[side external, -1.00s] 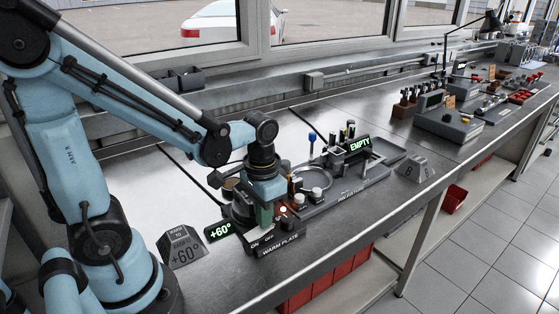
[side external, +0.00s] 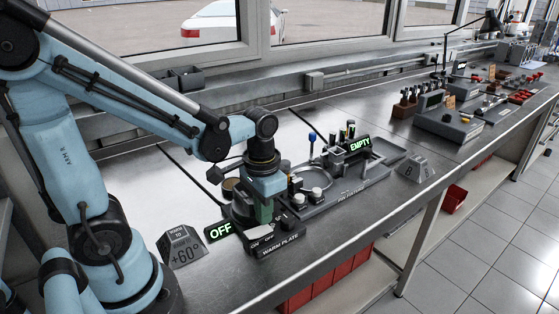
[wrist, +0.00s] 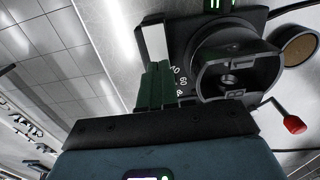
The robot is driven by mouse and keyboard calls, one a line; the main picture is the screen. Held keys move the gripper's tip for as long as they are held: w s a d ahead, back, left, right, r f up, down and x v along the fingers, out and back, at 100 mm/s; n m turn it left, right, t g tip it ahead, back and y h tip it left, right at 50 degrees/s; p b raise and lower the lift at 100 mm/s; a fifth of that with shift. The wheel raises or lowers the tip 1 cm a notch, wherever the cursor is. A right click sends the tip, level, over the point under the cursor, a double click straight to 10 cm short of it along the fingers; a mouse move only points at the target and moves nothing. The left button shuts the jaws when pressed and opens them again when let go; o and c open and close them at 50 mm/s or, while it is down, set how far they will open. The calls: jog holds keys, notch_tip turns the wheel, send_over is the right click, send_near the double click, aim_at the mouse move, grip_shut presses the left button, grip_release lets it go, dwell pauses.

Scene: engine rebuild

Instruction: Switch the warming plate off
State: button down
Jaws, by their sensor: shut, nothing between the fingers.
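The warming plate (side external: 282,246), labelled WARM PLATE, sits on the bench below my gripper. Its display (side external: 219,231) reads OFF in green. An ON/OFF switch (side external: 259,233) is on its front; in the wrist view a pale rocker (wrist: 154,42) shows just beyond my fingertips. My gripper (side external: 264,215) points down over the switch, with green fingers shut and empty. The fingers also show in the wrist view (wrist: 155,84), close to the rocker; I cannot tell whether they touch it. A dark round metal part (wrist: 230,75) stands on the plate beside the fingers.
A grey block marked +60° (side external: 182,248) stands left of the display. To the right are a fixture tray with an EMPTY sign (side external: 360,144) and a block marked B (side external: 416,168). A red-tipped handle (wrist: 293,124) sticks out near the plate.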

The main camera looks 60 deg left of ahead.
jog(key=shift+r, duration=2.6)
jog(key=t, duration=0.2)
jog(key=w+r+t, duration=0.1)
jog(key=t, duration=0.1)
jog(key=d+r+t, duration=0.1)
jog(key=t, duration=0.2)
jog(key=shift+w+r, duration=0.1)
jog(key=shift+w, duration=0.05)
